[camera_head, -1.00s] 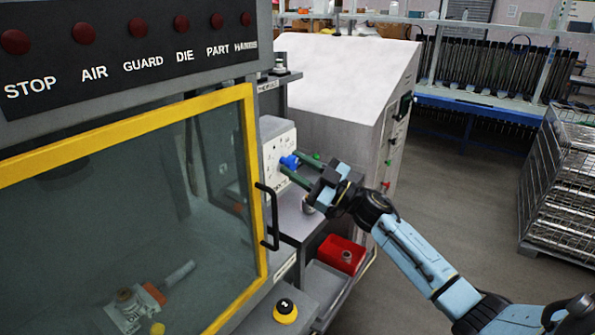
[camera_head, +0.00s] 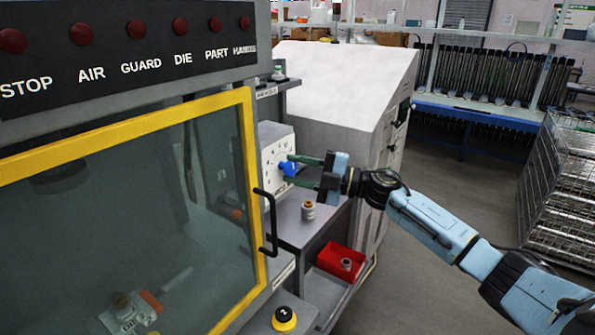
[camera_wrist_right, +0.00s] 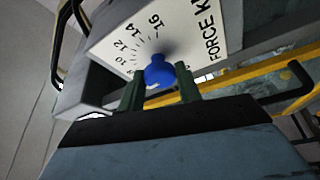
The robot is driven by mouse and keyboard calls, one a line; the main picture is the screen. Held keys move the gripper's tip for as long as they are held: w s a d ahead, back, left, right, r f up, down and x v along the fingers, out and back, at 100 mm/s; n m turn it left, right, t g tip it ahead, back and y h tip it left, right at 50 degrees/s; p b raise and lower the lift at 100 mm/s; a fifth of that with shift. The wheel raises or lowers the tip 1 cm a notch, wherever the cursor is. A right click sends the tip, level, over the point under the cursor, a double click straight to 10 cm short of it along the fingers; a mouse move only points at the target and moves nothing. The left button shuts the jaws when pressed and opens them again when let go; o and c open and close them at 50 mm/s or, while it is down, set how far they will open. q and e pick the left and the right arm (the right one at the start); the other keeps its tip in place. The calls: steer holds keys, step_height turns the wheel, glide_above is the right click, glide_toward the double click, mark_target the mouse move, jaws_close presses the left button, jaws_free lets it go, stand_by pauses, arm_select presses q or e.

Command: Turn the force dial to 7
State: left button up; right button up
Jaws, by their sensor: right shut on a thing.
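The force dial is a blue knob (camera_head: 287,169) on a white numbered plate (camera_head: 272,157) on the front of a grey box, right of the yellow-framed guard door. In the right wrist view the blue knob (camera_wrist_right: 159,72) sits between my two green fingers, and the plate (camera_wrist_right: 190,28) shows 10, 12, 14, 16 and part of the word FORCE. The knob's pointer and exact setting cannot be read. My right gripper (camera_head: 296,171) reaches in from the right and is shut on the knob. My left gripper is not in view.
A black door handle (camera_head: 268,222) stands just left of and below the dial. A small metal part (camera_head: 308,211) stands on the grey ledge below my right gripper. A red bin (camera_head: 333,262) and a yellow-black button (camera_head: 284,319) are lower down.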

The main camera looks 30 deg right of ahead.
steer(key=shift+n, duration=0.6)
steer(key=o, duration=1)
steer(key=shift+c, duration=0.2)
steer(key=shift+s+d+f, duration=0.15)
steer(key=shift+s+d, duration=0.2)
steer(key=r+b+v, duration=0.1)
steer(key=b+v, duration=0.1)
steer(key=v, duration=1)
steer(key=shift+d+f, duration=0.2)
steer(key=shift+s, duration=0.15)
